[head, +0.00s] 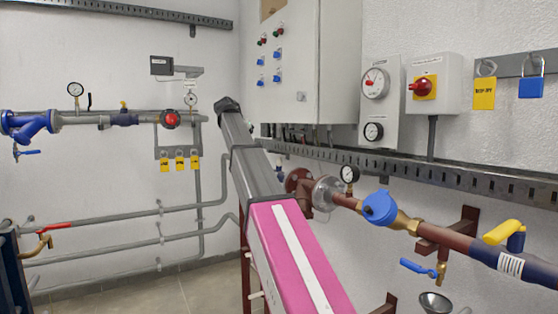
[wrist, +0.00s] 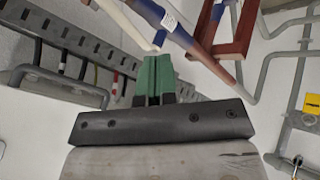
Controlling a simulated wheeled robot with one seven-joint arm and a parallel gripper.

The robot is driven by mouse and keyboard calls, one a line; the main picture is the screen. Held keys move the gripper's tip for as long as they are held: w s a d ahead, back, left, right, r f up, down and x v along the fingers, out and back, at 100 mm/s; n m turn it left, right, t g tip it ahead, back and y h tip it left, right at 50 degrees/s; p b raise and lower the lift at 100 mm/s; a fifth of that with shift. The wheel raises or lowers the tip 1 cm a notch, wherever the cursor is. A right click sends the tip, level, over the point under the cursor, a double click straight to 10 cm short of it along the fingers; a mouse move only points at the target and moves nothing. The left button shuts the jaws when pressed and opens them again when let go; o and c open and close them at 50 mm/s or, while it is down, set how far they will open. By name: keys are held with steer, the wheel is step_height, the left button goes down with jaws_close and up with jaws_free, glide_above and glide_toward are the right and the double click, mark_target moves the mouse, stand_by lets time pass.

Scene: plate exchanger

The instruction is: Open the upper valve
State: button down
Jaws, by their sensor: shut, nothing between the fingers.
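A valve with a yellow lever (head: 503,232) sits on top of the pipe at the right of the head view, above a valve with a blue lever (head: 418,267). The yellow lever is not clearly visible in the wrist view. My gripper (wrist: 153,65) has green fingers, pressed together and empty. Beyond its tips the wrist view shows a blue pipe section with a white label (wrist: 168,20); I cannot tell the distance. My gripper is not visible in the head view.
A long grey and pink body (head: 300,265) stands in the middle. A slotted metal tray (head: 440,172) runs along the right wall, under a control cabinet (head: 335,60). A blue round fitting (head: 379,207) sits on the brown pipe. Floor shows at lower left.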

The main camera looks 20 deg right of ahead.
mark_target(279, 162)
steer(key=w+d+f, duration=0.1)
steer(key=d+f, duration=0.6)
steer(key=d, duration=0.2)
steer(key=shift+w+d+f, duration=0.25)
steer(key=shift+d, duration=0.1)
stand_by(0.3)
